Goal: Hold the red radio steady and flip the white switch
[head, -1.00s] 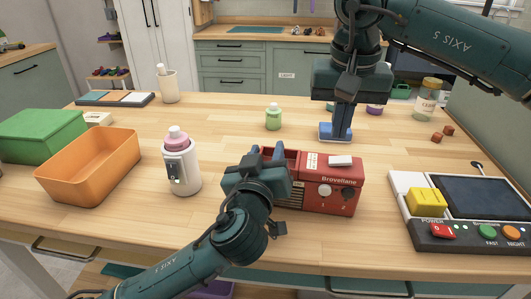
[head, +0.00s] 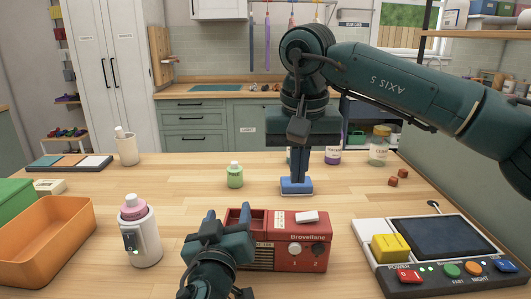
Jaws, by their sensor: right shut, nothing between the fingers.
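The red radio (head: 307,257) stands on the table, with two knobs on its front and an open compartment at its top left. The white switch (head: 307,217) is on its top right. My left gripper (head: 229,212) is at the radio's left end with its fingers apart; its right finger overlaps the radio's front. I cannot see whether it touches the radio. My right gripper (head: 297,181) points down behind the radio, shut and empty, with its tips over a blue block with a pale base (head: 296,188).
A white bottle with a pink cap (head: 141,238) and an orange bin (head: 50,250) stand at left. A green bottle (head: 235,176) is behind the radio. A control panel with a yellow block (head: 391,248) lies at right. The table between is clear.

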